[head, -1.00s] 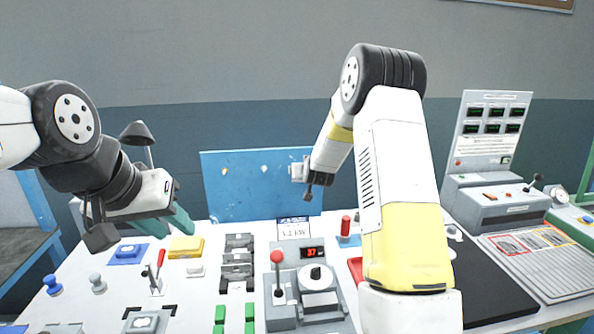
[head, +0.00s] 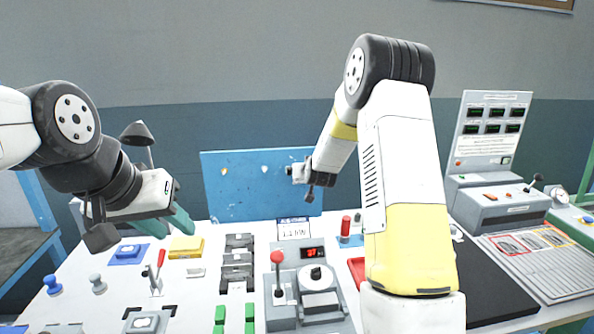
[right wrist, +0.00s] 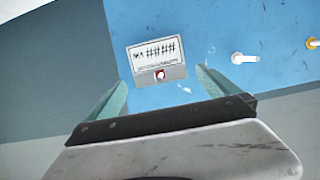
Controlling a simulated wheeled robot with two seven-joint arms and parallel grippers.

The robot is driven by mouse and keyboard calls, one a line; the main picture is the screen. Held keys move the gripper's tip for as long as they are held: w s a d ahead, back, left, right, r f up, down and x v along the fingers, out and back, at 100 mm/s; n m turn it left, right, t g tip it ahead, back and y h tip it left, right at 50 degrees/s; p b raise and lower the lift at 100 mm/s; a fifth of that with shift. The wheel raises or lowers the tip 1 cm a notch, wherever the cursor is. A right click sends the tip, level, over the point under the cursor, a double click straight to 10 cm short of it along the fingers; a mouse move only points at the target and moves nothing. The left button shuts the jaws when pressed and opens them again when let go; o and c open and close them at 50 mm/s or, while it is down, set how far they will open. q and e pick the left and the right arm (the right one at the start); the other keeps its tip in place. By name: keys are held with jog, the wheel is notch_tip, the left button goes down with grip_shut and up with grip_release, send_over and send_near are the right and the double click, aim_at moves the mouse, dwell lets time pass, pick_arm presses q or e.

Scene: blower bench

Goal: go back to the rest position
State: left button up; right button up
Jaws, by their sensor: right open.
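My left gripper (head: 168,226) hangs at the left in the head view, above the bench near a yellow block (head: 186,247). Its teal fingers look apart, with nothing seen between them. My right arm rises at the centre right, and its wrist is bent toward the blue board (head: 225,196). The right fingers cannot be made out in the head view. In the right wrist view the right gripper (right wrist: 158,86) is open and empty. A white card with a red dot (right wrist: 157,62) shows beyond its fingertips, against the blue board.
The white bench carries a red-knobbed lever unit (head: 279,285) with a red display, grey brackets (head: 238,262) and green blocks. My right arm hides part of a red tray (head: 356,271) and a black mat (head: 492,298). A console (head: 500,205) stands at the right.

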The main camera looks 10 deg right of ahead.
jog(key=s+a+r+g+y, duration=0.1)
jog(key=s+r+g, duration=0.1)
jog(key=s+r, duration=0.6)
jog(key=s+a+r+g+y, duration=0.1)
jog(key=s+r, duration=0.3)
jog(key=s, duration=0.8)
jog(key=s+g, duration=0.4)
jog(key=s, duration=2.2)
jog(key=shift+r+n, duration=0.25)
jog(key=shift+n, duration=0.05)
